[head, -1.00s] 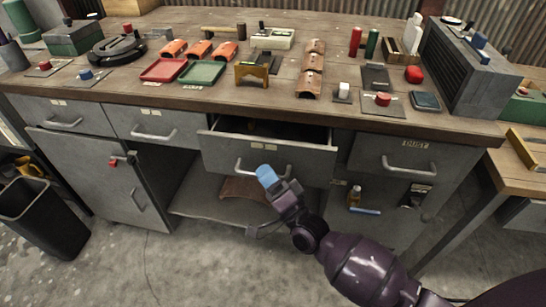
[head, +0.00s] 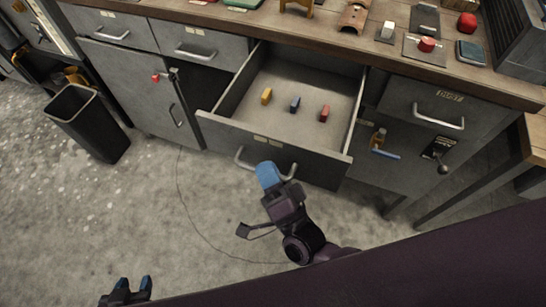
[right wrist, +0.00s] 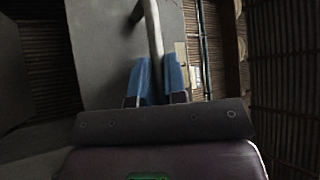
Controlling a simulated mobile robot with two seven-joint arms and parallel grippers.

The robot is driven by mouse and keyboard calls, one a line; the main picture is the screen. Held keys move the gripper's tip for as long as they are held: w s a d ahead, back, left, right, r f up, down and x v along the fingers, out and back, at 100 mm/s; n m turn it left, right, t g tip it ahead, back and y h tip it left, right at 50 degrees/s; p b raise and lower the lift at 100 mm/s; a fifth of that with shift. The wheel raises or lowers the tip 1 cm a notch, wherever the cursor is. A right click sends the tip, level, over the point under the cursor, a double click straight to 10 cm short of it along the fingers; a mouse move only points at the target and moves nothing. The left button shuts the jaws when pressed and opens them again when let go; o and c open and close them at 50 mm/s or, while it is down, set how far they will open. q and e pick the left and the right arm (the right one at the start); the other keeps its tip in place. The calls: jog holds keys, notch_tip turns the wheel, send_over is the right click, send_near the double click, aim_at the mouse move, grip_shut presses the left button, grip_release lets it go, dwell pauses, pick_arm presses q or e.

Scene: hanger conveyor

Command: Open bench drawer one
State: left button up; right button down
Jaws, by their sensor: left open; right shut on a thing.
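The middle bench drawer (head: 278,147) stands pulled well out in the head view. My right gripper (head: 268,173), with blue fingertips, is shut on the drawer's metal handle (head: 239,156). The right wrist view shows the handle bar (right wrist: 153,32) running between the fingers (right wrist: 156,80). My left gripper (head: 133,285) is open and empty at the bottom left, away from the bench. The drawer labels are too small to read.
Shut drawers flank it: two at left (head: 188,45) and one labelled drawer (head: 425,104) at right. A black bin (head: 88,125) stands on the floor at left. A side table (head: 480,172) is at right. Concrete floor before the bench is clear.

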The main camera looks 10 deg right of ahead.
jog(key=shift+s, duration=0.2)
jog(key=c, duration=1.4)
grip_release()
jog(key=shift+c, duration=0.2)
jog(key=v, duration=1)
jog(key=shift+s+f, duration=0.2)
jog(key=shift+s, duration=0.15)
